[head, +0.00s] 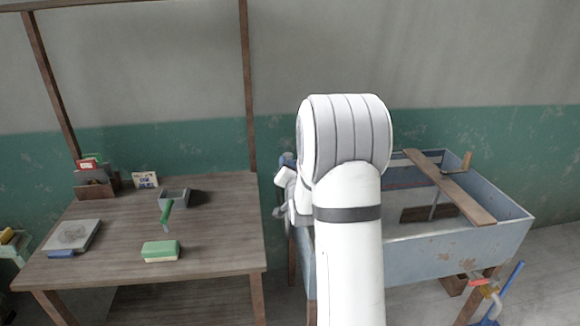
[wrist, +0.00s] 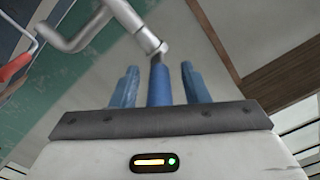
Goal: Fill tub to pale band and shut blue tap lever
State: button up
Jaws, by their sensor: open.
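The tub (head: 425,258), a worn blue-grey metal trough, stands at the right in the head view. Its inside partly shows, but my arm hides its left part, and I cannot make out a water level or the pale band clearly. In the wrist view, my gripper (wrist: 161,70) is open, its two blue fingers apart. A blue lever (wrist: 160,85) on a grey metal tap pipe (wrist: 130,18) shows between the fingers; I cannot tell whether they touch it. A red handle (wrist: 16,66) shows at the left edge. In the head view my arm hides most of the gripper.
A brown plank (head: 452,188) lies across the tub. A pipe with a red lever (head: 477,281) and a blue bar (head: 509,283) show below its right end.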

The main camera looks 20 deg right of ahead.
jog(key=shift+c, duration=0.4)
grip_shut()
